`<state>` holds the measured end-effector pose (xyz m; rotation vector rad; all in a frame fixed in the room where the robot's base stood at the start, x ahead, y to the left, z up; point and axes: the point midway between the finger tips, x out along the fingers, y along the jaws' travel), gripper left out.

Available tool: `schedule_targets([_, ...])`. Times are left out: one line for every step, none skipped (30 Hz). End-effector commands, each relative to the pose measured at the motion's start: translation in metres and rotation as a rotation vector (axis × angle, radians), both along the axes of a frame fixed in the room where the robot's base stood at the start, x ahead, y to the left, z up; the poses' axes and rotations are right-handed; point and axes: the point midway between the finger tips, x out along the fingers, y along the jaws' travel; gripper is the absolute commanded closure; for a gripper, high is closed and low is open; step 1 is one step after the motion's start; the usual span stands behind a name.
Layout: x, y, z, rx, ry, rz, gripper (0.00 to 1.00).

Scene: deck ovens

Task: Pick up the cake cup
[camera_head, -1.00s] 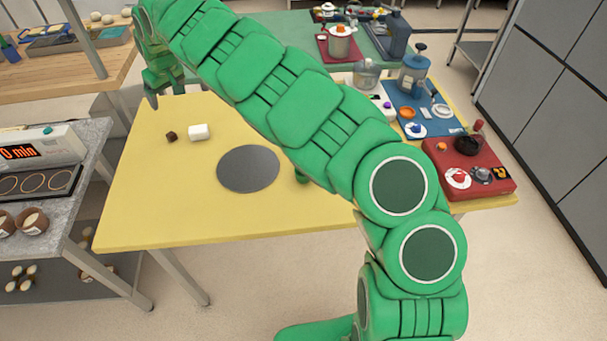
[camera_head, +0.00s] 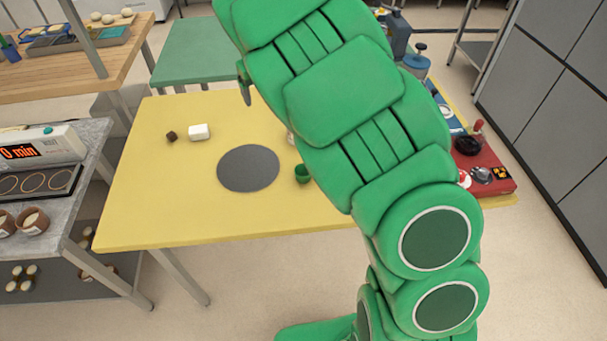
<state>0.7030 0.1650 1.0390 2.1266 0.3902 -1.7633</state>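A small dark green cup (camera_head: 303,173) stands on the yellow table, just right of a flat grey disc (camera_head: 248,168); it may be the cake cup, but I cannot be sure. Two brown cups with pale filling, one of them here (camera_head: 32,221), stand on the grey counter at the left. My gripper (camera_head: 245,85) is above the far edge of the yellow table. Only one finger shows; my green arm hides the rest, so its opening is unclear.
My arm covers much of the table's right side.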

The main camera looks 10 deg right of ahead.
Motion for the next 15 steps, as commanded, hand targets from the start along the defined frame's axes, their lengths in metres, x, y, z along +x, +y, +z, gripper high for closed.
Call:
schedule_targets([-0.015, -0.016, -0.001, -0.004, 0.02, -0.02, 0.18])
schedule_targets([-0.023, -0.024, -0.001, -0.003, 0.032, -0.031, 0.18])
schedule_targets([-0.033, -0.034, -0.001, -0.003, 0.045, -0.044, 0.18])
schedule_targets([-0.042, -0.041, -0.002, -0.004, 0.057, -0.052, 0.18])
schedule_targets([-0.049, -0.047, -0.002, -0.005, 0.066, -0.058, 0.18])
schedule_targets([-0.057, -0.053, -0.003, -0.003, 0.076, -0.064, 0.18])
schedule_targets([-0.064, -0.058, -0.004, -0.002, 0.086, -0.069, 0.18])
schedule_targets([-0.07, -0.061, -0.005, 0.0, 0.096, -0.073, 0.18])
schedule_targets([-0.077, -0.066, -0.006, 0.001, 0.106, -0.079, 0.18])
schedule_targets([-0.082, -0.068, -0.007, 0.002, 0.112, -0.082, 0.18])
schedule_targets([-0.086, -0.071, -0.007, 0.004, 0.116, -0.084, 0.18])
schedule_targets([-0.092, -0.074, -0.007, 0.004, 0.123, -0.086, 0.18])
schedule_targets([-0.097, -0.076, -0.008, 0.006, 0.128, -0.088, 0.18])
schedule_targets([-0.101, -0.078, -0.008, 0.007, 0.134, -0.091, 0.18])
schedule_targets([-0.107, -0.081, -0.009, 0.008, 0.142, -0.094, 0.18])
